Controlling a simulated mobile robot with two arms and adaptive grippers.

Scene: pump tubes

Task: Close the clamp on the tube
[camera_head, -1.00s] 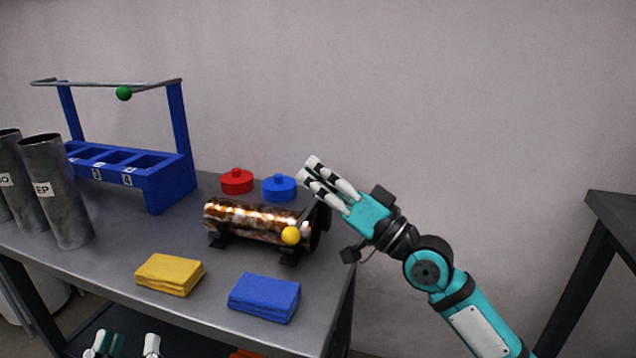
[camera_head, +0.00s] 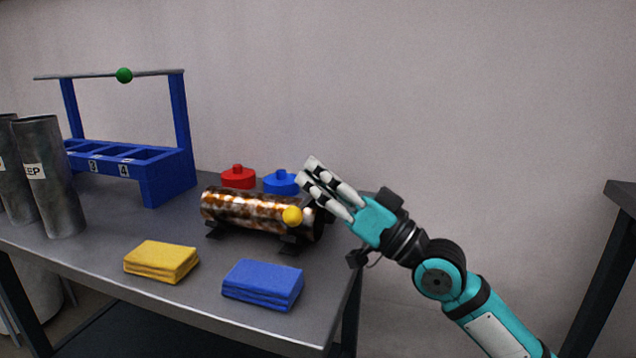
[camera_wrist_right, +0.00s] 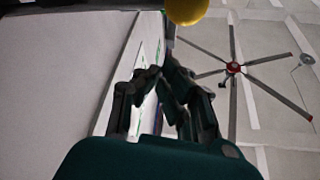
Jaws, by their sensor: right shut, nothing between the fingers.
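A tube (camera_head: 232,210) with a rusty, coppery shine lies on its side on dark supports on the table. A yellow ball knob (camera_head: 292,215) sits at the front of its right end. The dark clamp part there is partly hidden by my right gripper, so I cannot tell whether the clamp is closed. My right gripper (camera_head: 308,169) is shut and empty, its white fingertips pointing up and left, above and apart from the knob in the picture. In the right wrist view the knob (camera_wrist_right: 187,8) shows at the top edge, beyond the dark fingers (camera_wrist_right: 160,75). My left gripper is out of view.
A blue rack (camera_head: 165,180) with an overhead bar and green ball (camera_head: 124,76) stands at the back left. Metal cylinders (camera_head: 50,185) stand at the left. Red (camera_head: 238,178) and blue (camera_head: 278,182) caps lie behind the tube. Yellow (camera_head: 162,262) and blue (camera_head: 262,285) cloths lie in front.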

